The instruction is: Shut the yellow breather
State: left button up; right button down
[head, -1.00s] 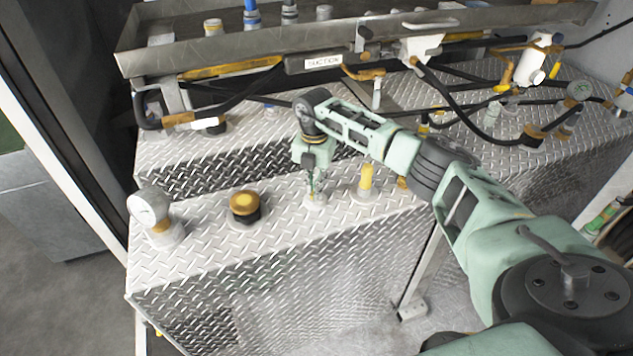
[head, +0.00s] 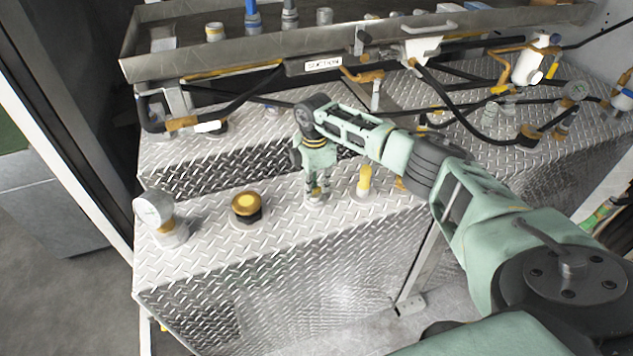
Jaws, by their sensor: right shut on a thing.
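A round yellow-topped black cap (head: 246,207), which may be the yellow breather, sits on the near diamond-plate deck. A slim upright yellow fitting (head: 364,180) stands on a pale round base further right; I cannot tell which one is the breather. My right gripper (head: 316,192) points straight down between these two and is shut on a small fitting (head: 315,201) with a pale base on the deck. The fingers hide most of that fitting, so its colour and position are unclear. My left gripper is not in view.
A white-faced gauge (head: 154,209) stands at the deck's left end. Behind are a metal tray (head: 220,57), black hoses and a white valve body (head: 530,66). My right arm spans the right side. The deck is clear between the gauge and the cap.

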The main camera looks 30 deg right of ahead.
aim_at(316, 189)
jog(key=shift+d+r+m, duration=0.1)
jog(key=shift+d+m, duration=0.1)
jog(key=shift+m, duration=0.4)
jog(key=c, duration=1.8)
grip_release()
jog(key=shift+c, duration=0.2)
jog(key=shift+a, duration=0.1)
jog(key=shift+r, duration=0.4)
notch_tip(316, 189, up, 11)
jog(key=shift+r, duration=0.1)
